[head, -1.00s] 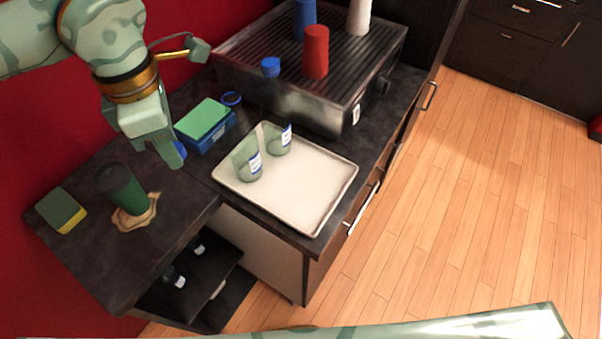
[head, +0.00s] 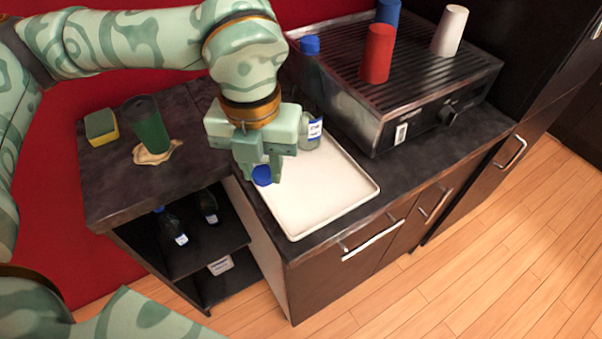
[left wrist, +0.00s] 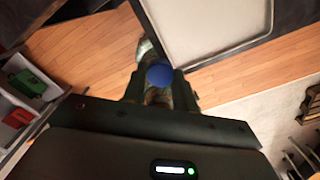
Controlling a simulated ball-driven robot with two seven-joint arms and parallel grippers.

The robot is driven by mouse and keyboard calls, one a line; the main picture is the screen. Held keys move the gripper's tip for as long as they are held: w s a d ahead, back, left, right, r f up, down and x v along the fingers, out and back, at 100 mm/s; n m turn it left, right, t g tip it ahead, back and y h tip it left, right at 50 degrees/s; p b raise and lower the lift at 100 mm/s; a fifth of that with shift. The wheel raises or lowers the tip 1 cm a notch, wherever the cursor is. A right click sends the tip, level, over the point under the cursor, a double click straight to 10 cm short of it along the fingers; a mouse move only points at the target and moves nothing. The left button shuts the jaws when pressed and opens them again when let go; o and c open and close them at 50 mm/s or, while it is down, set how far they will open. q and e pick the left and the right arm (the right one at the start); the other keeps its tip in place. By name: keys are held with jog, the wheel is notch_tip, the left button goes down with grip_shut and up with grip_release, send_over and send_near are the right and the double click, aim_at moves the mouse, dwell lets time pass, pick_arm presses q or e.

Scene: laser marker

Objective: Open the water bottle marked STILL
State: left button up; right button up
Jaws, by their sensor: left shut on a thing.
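My left gripper (head: 264,176) points down over the left part of the white tray (head: 345,205). It is shut on a round blue cap (head: 262,176), which shows between the fingertips, and no bottle is seen under it. In the left wrist view the blue cap (left wrist: 159,75) sits between the fingers. A clear bottle (head: 311,101) with its blue cap on stands upright on the tray behind the gripper. Its label is too small to read. The second bottle, seen earlier on the tray, is hidden behind my gripper and arm. My right gripper is out of view.
A green cup (head: 148,125) stands by a brown spill, with a sponge (head: 101,126) beside it. Dark bottles (head: 173,228) stand on the lower shelf. A ribbed metal machine (head: 400,90) holds red, blue and white cups behind the tray. The tray's front is clear.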

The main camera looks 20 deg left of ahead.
pick_arm(q)
jog(key=b, duration=0.2)
send_over(295, 184)
jog(key=f, duration=0.6)
jog(key=shift+s+f, duration=0.25)
jog(key=shift+s, duration=0.1)
jog(key=shift+w+f, duration=0.2)
jog(key=shift+f, duration=0.1)
notch_tip(295, 184, down, 4)
jog(key=shift+w+r+b, duration=0.15)
jog(key=shift+r+b, duration=0.05)
jog(key=shift+b, duration=0.6)
jog(key=shift+r, duration=0.15)
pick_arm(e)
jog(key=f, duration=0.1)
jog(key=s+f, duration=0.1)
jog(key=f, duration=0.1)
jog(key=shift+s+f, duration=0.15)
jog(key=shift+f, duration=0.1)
pick_arm(q)
jog(key=o, duration=1.1)
